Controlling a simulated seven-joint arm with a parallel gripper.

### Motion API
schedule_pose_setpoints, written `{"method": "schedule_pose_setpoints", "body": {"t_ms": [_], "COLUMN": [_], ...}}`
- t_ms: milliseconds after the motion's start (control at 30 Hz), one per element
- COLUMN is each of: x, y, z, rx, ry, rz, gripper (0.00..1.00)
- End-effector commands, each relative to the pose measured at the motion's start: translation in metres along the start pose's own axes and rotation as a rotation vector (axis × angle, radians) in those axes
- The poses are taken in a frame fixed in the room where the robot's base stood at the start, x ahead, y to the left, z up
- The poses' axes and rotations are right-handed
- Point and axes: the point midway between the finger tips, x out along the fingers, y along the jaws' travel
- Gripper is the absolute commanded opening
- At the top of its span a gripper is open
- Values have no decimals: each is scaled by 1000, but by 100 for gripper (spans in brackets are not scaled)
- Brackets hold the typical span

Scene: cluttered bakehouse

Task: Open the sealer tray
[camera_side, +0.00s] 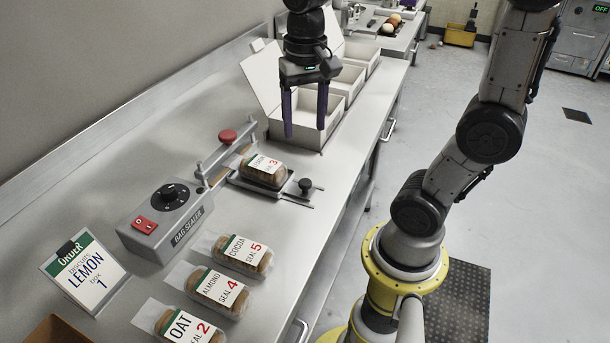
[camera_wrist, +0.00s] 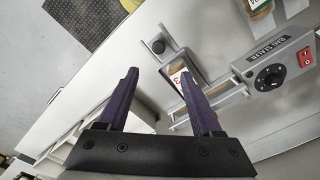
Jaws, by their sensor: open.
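The bag sealer (camera_side: 165,218) is a grey box with a dark dial and a red switch, on the steel bench; it also shows at right in the wrist view (camera_wrist: 272,76). Its tray (camera_side: 288,190) has a black knob (camera_side: 305,186) at the outer end; the knob also shows in the wrist view (camera_wrist: 157,45). A bag labelled LEMON, SEAL 3 (camera_side: 264,166) lies on the tray. A lever with a red knob (camera_side: 228,136) stands raised behind it. My gripper (camera_side: 305,132) is open and empty, above the bench beyond the tray, fingers pointing down; they partly cover the bag in the wrist view.
White open boxes (camera_side: 305,118) stand close behind my gripper. Bags labelled COCOA (camera_side: 242,252), ALMOND (camera_side: 220,289) and OAT (camera_side: 180,322) lie in front of the sealer.

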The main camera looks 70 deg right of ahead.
Motion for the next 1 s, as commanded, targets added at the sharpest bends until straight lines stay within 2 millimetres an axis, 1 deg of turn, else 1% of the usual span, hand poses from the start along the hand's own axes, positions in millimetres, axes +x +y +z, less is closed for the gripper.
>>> {"method": "schedule_pose_setpoints", "body": {"t_ms": [167,267,600,800,1000], "x": [12,26,92,124,139], "y": [2,3,4,3,3], "z": [-2,-1,0,0,0], "rx": [11,10,9,8,8], "ry": [-14,-15,-16,-15,-11], "rz": [9,10,10,10,8], "gripper": [67,67,67,67,67]}}
